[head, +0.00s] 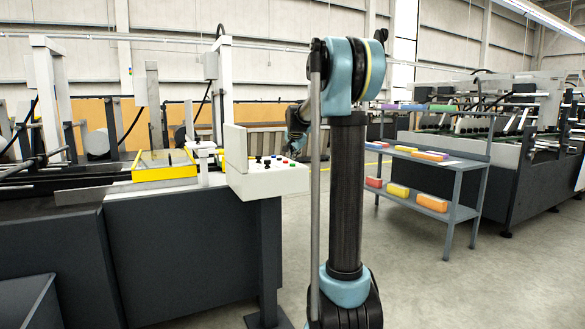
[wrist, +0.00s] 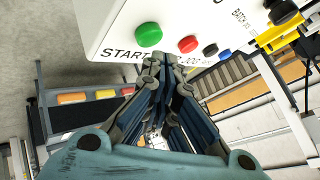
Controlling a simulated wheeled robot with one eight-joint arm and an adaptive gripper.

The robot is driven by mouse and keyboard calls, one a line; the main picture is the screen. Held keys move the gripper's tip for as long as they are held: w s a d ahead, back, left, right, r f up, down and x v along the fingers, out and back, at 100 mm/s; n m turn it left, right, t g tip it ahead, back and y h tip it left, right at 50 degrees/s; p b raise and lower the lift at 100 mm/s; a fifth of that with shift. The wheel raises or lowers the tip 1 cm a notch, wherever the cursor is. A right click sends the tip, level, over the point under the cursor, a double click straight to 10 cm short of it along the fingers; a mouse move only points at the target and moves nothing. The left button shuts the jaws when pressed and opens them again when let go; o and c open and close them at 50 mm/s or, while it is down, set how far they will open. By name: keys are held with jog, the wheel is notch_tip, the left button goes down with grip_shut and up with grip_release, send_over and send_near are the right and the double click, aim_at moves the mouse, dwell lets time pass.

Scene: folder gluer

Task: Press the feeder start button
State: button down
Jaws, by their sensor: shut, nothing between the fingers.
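The green button (wrist: 149,34) sits on the white control panel (wrist: 115,18) beside the printed word START. My gripper (wrist: 163,62) is shut and empty. Its fingertips appear just below the green button in the wrist view, between it and the red one. I cannot tell whether they touch the panel. In the head view the control panel (head: 262,183) stands on a dark post, and my arm partly hides the gripper behind the panel's right end.
A yellow-framed guard (head: 165,174) lies on the machine left of the panel. A grey shelf cart (head: 428,158) with several coloured boxes stands to the right, with another machine (head: 520,170) behind it. Grey floor (head: 410,270) is open at the front right.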

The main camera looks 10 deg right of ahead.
jog(key=shift+r, duration=2.5)
jog(key=s+f+n+g, duration=0.15)
jog(key=s+f, duration=0.25)
jog(key=s, duration=0.6)
jog(key=s+f+n+g, duration=0.15)
jog(key=s+f, duration=0.25)
jog(key=s, duration=0.6)
jog(key=s+f+n, duration=0.2)
jog(key=s+f, duration=0.2)
jog(key=s, duration=0.6)
jog(key=s+f+n+g, duration=0.2)
jog(key=s+f, duration=0.8)
jog(key=s, duration=0.3)
jog(key=s+f+n+g+y, duration=0.1)
jog(key=s+f+n+g, duration=0.1)
jog(key=s+f, duration=0.7)
jog(key=s+n, duration=0.1)
jog(key=s, duration=0.3)
jog(key=shift+s+a+f, duration=0.15)
jog(key=shift+a+f, duration=0.2)
jog(key=shift+f, duration=0.05)
jog(key=shift+w+f, duration=0.2)
jog(key=shift+w, duration=0.3)
